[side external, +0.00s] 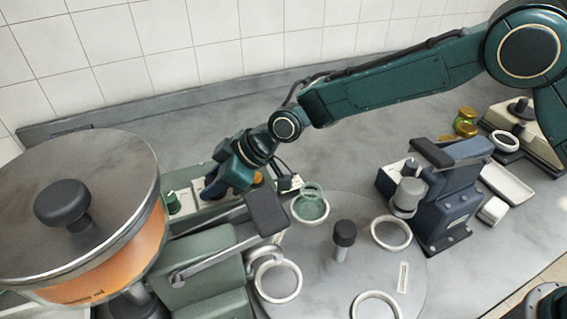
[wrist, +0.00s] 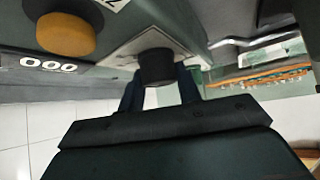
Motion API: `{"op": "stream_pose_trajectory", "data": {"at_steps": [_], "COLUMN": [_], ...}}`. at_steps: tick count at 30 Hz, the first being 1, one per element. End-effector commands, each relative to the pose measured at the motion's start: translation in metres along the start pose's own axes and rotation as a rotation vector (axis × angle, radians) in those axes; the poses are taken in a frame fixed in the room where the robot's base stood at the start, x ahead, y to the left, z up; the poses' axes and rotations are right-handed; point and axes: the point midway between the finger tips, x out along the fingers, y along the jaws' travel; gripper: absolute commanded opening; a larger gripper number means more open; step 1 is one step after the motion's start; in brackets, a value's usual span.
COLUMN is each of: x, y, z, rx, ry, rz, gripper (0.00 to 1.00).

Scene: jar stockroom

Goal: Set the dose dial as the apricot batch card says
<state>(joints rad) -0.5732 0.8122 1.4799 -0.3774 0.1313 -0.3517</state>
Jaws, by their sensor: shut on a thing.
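In the wrist view a dark round knob, the dose dial (wrist: 157,68), stands on a pale square plate (wrist: 178,42) on the machine's green panel. My gripper (wrist: 158,88) has its two dark blue fingers on either side of the dial and is shut on it. Any pointer or scale marks on the dial are too unclear to read. In the side view my gripper (side external: 213,188) reaches down at the green machine behind the hopper, and hides the dial there. I cannot make out a readable apricot batch card in either view.
An amber button (wrist: 66,34) and a "000" counter (wrist: 48,65) sit left of the dial. A large orange hopper (side external: 125,268) fills the side view's left. A round table (side external: 325,277) with pale rings and a green glass jar (side external: 310,207) lies right of the gripper, near a blue machine (side external: 447,212).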

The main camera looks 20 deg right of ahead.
Motion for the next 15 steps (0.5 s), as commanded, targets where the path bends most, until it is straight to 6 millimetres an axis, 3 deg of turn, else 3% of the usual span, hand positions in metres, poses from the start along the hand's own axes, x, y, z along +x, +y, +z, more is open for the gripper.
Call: {"op": "stream_pose_trajectory", "data": {"at_steps": [15], "x": [-0.0002], "y": [0.0016], "z": [0.0002], "rx": [-0.147], "ry": [0.0], "rz": [-0.147], "gripper": [0.11]}}
